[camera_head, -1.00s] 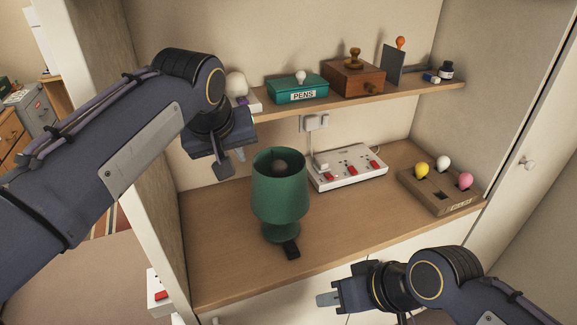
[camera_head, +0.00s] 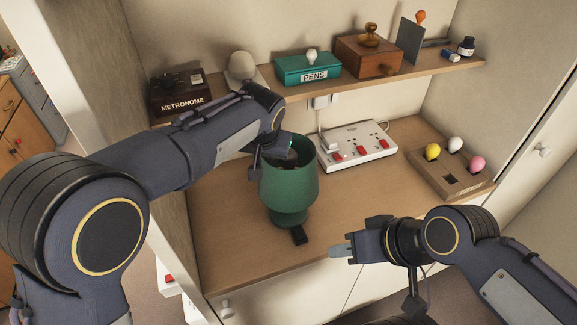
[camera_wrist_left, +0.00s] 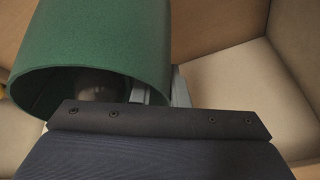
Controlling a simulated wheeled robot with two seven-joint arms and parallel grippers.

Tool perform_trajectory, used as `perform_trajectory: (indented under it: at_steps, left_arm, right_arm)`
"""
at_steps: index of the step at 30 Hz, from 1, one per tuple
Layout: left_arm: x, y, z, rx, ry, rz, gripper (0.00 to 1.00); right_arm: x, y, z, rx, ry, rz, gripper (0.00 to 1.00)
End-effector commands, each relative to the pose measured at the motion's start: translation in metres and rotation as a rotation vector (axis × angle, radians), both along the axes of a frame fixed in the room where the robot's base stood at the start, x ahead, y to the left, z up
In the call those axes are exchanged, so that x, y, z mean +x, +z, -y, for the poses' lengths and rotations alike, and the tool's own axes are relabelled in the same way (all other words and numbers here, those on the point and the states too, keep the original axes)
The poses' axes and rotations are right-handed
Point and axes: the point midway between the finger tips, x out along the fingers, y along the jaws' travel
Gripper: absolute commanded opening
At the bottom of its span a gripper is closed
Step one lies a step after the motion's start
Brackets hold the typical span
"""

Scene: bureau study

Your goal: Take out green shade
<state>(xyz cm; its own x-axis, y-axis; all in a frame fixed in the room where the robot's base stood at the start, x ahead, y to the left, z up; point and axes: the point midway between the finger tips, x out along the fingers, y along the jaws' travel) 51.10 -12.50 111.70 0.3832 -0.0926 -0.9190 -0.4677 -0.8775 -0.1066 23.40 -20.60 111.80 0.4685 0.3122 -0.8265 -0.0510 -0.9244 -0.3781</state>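The green shade (camera_head: 289,180) sits on a green lamp base (camera_head: 289,217) on the wooden desk surface. A bulb shows dimly inside its open top. My left gripper (camera_head: 271,152) is at the shade's upper left rim. In the left wrist view the shade (camera_wrist_left: 92,40) fills the upper left, and my left gripper (camera_wrist_left: 160,92) has one finger inside the rim and one outside, with a gap between them. Contact with the wall cannot be told. My right gripper (camera_head: 342,250) is empty in front of the desk edge, seen side-on.
A white switch panel (camera_head: 345,157) with red switches is behind the lamp. A wooden block with coloured bulbs (camera_head: 470,187) is at right. The shelf above holds a metronome box (camera_head: 181,103), a PENS box (camera_head: 307,70) and a wooden box (camera_head: 366,58).

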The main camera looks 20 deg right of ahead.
Motion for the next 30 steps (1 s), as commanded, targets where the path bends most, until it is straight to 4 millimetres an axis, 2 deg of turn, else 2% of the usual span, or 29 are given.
perform_trajectory:
  at_steps: [3,10,13,14,26,30]
  left_arm:
    - [0.0032,-0.0079,0.0007,0.000,0.000,-0.001,0.14]
    - [0.0037,-0.0092,0.0012,-0.002,0.000,0.000,0.14]
    - [0.0036,-0.0090,0.0012,-0.002,0.000,0.000,0.01]
    - [0.0036,-0.0090,0.0012,-0.001,0.000,0.000,0.00]
    - [0.0037,-0.0076,0.0013,-0.002,0.000,0.001,0.00]
    - [0.0042,-0.0004,0.0019,-0.004,0.000,0.003,0.00]
  right_arm:
    - [0.0000,0.0028,0.0000,0.000,0.000,0.000,0.36]
    - [0.0000,0.0022,0.0000,0.000,0.000,0.000,0.36]
    - [0.0000,0.0021,0.0000,0.000,0.000,0.000,0.36]
    - [0.0000,0.0021,0.0000,0.000,0.000,0.000,0.36]
    - [-0.0001,0.0020,0.0000,0.000,0.000,0.000,0.36]
    - [0.0000,0.0010,0.0000,0.000,0.000,0.000,0.36]
